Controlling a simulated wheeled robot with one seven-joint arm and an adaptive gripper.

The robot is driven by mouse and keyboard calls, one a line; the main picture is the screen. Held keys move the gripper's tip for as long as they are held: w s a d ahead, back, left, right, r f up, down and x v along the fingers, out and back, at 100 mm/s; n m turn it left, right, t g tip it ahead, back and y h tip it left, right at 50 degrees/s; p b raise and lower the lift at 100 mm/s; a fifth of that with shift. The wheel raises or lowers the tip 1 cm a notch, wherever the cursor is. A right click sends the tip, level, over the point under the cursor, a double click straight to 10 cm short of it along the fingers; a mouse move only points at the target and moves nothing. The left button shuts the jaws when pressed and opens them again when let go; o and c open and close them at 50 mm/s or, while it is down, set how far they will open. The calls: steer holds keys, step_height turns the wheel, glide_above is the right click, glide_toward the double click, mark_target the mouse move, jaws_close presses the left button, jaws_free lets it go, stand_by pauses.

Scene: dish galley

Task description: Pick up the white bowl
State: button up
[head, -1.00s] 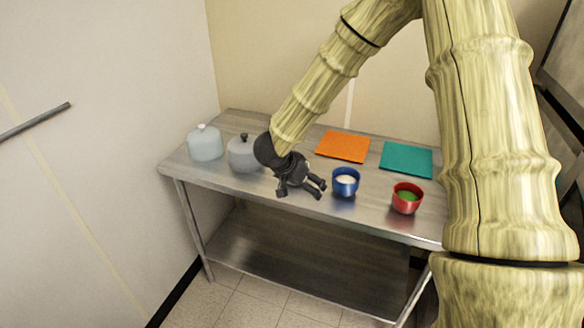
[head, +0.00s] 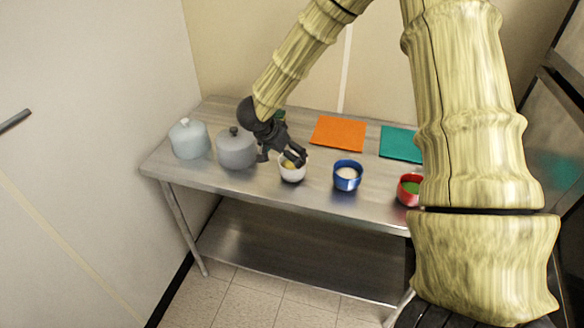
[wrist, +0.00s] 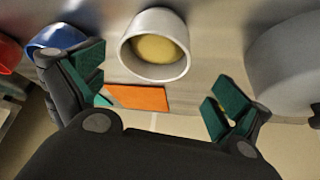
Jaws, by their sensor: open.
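The white bowl (head: 292,175) stands upright on the metal table in the head view, with something yellow inside. It also shows in the wrist view (wrist: 154,73), at the top middle. My gripper (head: 281,158) is open and empty, beside and just above the bowl, and its dark fingers hide part of the rim in the head view. In the wrist view my gripper's green-padded fingers (wrist: 156,88) are spread wide, with the bowl beyond them and roughly in line with the gap. I cannot tell whether a finger touches the bowl.
A blue bowl (head: 347,182) and a red bowl (head: 408,198) stand to the right. A grey lidded pot (head: 236,152) and a pale lidded pot (head: 189,144) stand left. An orange mat (head: 338,133) and a teal mat (head: 399,144) lie behind on the metal table (head: 215,181).

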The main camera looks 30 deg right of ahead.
mark_target(293, 168)
steer(key=shift+s+d+f+p, duration=0.3)
steer(key=shift+d+f, duration=0.2)
steer(key=shift+f, duration=0.05)
steer(key=shift+p+x, duration=0.6)
steer(key=shift+x, duration=1.45)
steer(key=shift+a+f, duration=0.1)
steer(key=c, duration=1.2)
